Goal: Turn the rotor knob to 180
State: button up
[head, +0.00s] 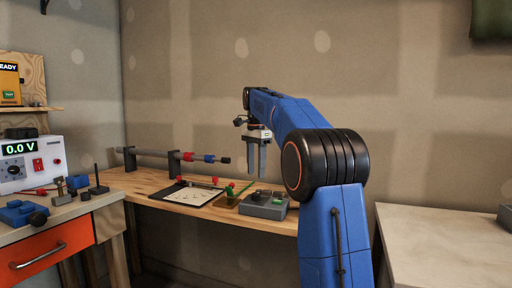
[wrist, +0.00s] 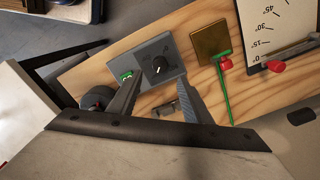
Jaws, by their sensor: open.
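A grey control box (head: 264,211) sits near the front right of the wooden bench. Its dark round rotor knob (wrist: 157,69) has a white pointer mark, and a dial is printed around it, too small to read. A small green display (wrist: 126,77) lies to the left of the knob on the box. My gripper (head: 257,175) is open and empty above the box, fingers pointing down. In the wrist view, the fingers (wrist: 158,98) reach toward the box on either side of the knob, apart from it as far as I can tell.
An angle-marked board (wrist: 290,25) and a brown plate (wrist: 211,39) with green and red parts lie beside the box. A rod on stands (head: 150,153) runs along the back. A power supply (head: 30,165) reading 0.0 V stands left. A pale table (head: 440,235) is at right.

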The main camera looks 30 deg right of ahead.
notch_tip(320, 180, up, 9)
dwell(0.3)
dwell(0.5)
jog(key=s+a+f+n+t, duration=0.1)
jog(key=s+a+f+n, duration=0.4)
jog(key=s, duration=0.5)
jog(key=s+a+f+n+t, duration=0.1)
jog(key=s+a+f+n, duration=0.35)
jog(key=s+a, duration=0.4)
jog(key=s+a+f+n+t, duration=0.1)
jog(key=s+f+n, duration=0.3)
jog(key=s+f, duration=0.6)
jog(key=s+a+f+n+t, duration=0.1)
jog(key=s+a+f+n, duration=0.2)
jog(key=s+f, duration=0.8)
notch_tip(320, 180, down, 4)
jog(key=shift+s+a+f+n+t, duration=0.3)
jog(key=shift+a+n+t, duration=0.1)
jog(key=shift+a, duration=0.2)
